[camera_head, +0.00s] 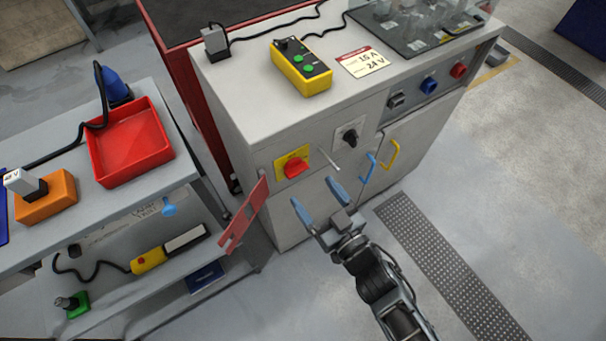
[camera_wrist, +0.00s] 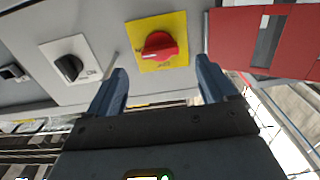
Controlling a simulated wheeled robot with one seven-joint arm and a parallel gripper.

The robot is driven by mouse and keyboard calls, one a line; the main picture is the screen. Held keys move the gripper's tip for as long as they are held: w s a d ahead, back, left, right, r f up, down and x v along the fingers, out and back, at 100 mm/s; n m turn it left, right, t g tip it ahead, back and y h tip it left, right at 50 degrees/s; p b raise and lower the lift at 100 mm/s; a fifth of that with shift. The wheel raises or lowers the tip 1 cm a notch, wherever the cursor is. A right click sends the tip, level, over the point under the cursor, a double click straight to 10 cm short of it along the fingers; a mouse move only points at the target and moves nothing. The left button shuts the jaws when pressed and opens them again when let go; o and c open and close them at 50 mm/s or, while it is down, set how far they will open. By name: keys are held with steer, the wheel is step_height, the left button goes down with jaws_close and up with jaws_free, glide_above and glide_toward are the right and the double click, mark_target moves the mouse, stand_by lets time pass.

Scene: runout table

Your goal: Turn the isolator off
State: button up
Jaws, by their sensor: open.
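The isolator is a red rotary knob (camera_head: 295,168) on a yellow plate (camera_head: 281,160), on the front of the grey cabinet. In the wrist view the red knob (camera_wrist: 159,46) sits on its yellow plate (camera_wrist: 178,22), upper middle, between and beyond my fingertips. My gripper (camera_head: 318,198) is open and empty, with blue fingers spread. It is in front of the cabinet, below and right of the knob in the head view, and apart from it. In the wrist view my gripper (camera_wrist: 160,80) faces the panel. The knob's small markings are too small to read.
A black rotary knob (camera_head: 350,138) on a white plate is beside the isolator. A thin grey lever (camera_head: 328,160) sticks out between them. A red slotted plate (camera_head: 244,216) projects at the cabinet's left corner. Blue (camera_head: 367,169) and yellow (camera_head: 391,155) handles are to the right.

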mark_target(300, 173)
steer(key=shift+x, duration=3.05)
steer(key=c, duration=1.1)
